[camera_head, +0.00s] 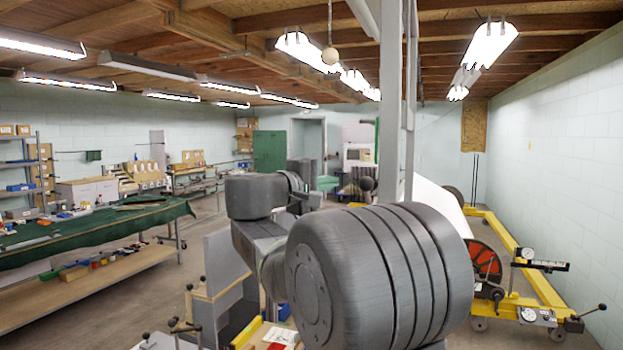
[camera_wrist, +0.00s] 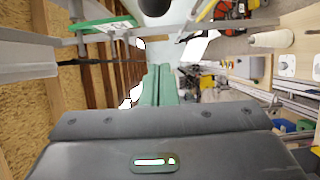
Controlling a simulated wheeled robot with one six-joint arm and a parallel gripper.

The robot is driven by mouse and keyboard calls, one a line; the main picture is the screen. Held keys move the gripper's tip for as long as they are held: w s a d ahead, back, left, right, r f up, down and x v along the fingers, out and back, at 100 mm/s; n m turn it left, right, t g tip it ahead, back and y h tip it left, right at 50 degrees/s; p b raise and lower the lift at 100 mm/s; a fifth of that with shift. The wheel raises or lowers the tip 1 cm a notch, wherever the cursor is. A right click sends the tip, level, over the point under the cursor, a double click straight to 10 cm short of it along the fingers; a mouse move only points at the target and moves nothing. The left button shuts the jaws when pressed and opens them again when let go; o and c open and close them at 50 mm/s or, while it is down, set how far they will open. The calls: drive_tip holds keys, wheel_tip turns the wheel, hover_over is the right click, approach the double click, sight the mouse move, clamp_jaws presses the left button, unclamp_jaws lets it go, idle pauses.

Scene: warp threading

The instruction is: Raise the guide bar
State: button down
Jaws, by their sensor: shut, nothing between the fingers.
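My gripper (camera_wrist: 158,84) shows in the wrist view as two green fingers lying side by side, closed and empty, in front of its dark grey body. I cannot surely pick out the guide bar. A long thin grey bar (camera_wrist: 205,30) crosses the top of the wrist view, beyond the fingertips and apart from them. A green piece with a white label (camera_wrist: 103,25) sits at its left part. In the head view my own arm fills the centre, and I cannot make out the gripper or the bar behind it.
A grey upright post (camera_head: 390,110) stands behind my arm. A yellow frame (camera_head: 540,270) with a red reel (camera_head: 484,262) is at the right. A green-covered bench (camera_head: 95,228) runs along the left.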

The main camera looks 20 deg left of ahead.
sight(366, 179)
drive_tip(key=d, duration=0.4)
drive_tip(key=shift+s+p, duration=0.25)
drive_tip(key=shift+p, duration=0.15)
drive_tip(key=d+m+b, duration=0.1)
drive_tip(key=d, duration=0.1)
drive_tip(key=d+r+m+b, duration=0.1)
drive_tip(key=d, duration=0.1)
drive_tip(key=shift+s+g, duration=0.15)
drive_tip(key=shift+g, duration=0.25)
drive_tip(key=shift+r+y, duration=0.1)
drive_tip(key=shift+y, duration=0.3)
drive_tip(key=shift+a, duration=0.1)
